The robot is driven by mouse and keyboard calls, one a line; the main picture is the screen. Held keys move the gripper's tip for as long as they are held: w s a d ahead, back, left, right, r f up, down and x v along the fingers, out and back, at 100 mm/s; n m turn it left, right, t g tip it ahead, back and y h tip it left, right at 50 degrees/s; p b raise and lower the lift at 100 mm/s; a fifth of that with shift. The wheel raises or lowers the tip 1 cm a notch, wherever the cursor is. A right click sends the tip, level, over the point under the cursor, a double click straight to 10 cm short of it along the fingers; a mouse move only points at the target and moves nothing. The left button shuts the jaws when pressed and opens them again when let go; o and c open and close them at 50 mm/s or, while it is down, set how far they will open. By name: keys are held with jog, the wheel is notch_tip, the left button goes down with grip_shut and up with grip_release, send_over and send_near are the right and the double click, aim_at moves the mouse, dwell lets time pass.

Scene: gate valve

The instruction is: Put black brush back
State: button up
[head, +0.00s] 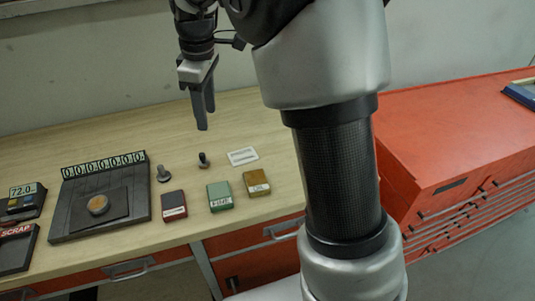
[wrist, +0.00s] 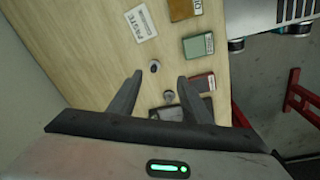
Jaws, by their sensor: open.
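A small upright dark-topped piece (head: 203,160) stands on the wooden bench; it may be the black brush, but it is too small to tell. It also shows in the wrist view (wrist: 154,66). A grey piece with a round base (head: 163,174) stands to its left and shows in the wrist view (wrist: 168,96). My gripper (head: 203,118) is open and empty, pointing down above the bench behind these two pieces. In the wrist view the gripper's fingers (wrist: 160,76) are spread, with the dark-topped piece showing between and just beyond the tips.
A white card (head: 242,156) lies right of the pieces. Red (head: 174,206), green (head: 220,196) and yellow-brown (head: 257,183) boxes stand along the front. A black device (head: 70,225) with an orange disc (head: 98,205) and a SCRAP tray (head: 15,262) are left. A red cabinet (head: 460,125) adjoins right.

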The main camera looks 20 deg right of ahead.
jog(key=s+d+r+m+t, duration=0.1)
jog(key=s+d+r+m, duration=0.25)
jog(key=s, duration=0.35)
jog(key=s+d+r+m+t, duration=0.1)
jog(key=s+d+r+m, duration=0.1)
jog(key=s+r+m, duration=0.3)
jog(key=s+d+f+m+t, duration=0.1)
jog(key=s+f+m, duration=0.1)
jog(key=s, duration=0.5)
jog(key=s+d+f+m+t, duration=0.1)
jog(key=s+d+m, duration=0.1)
jog(key=s, duration=0.5)
jog(key=shift+f, duration=0.4)
notch_tip(320, 180, up, 3)
jog(key=shift+s+f+p, duration=0.15)
jog(key=shift+f+p, duration=0.05)
jog(key=shift+p, duration=1.05)
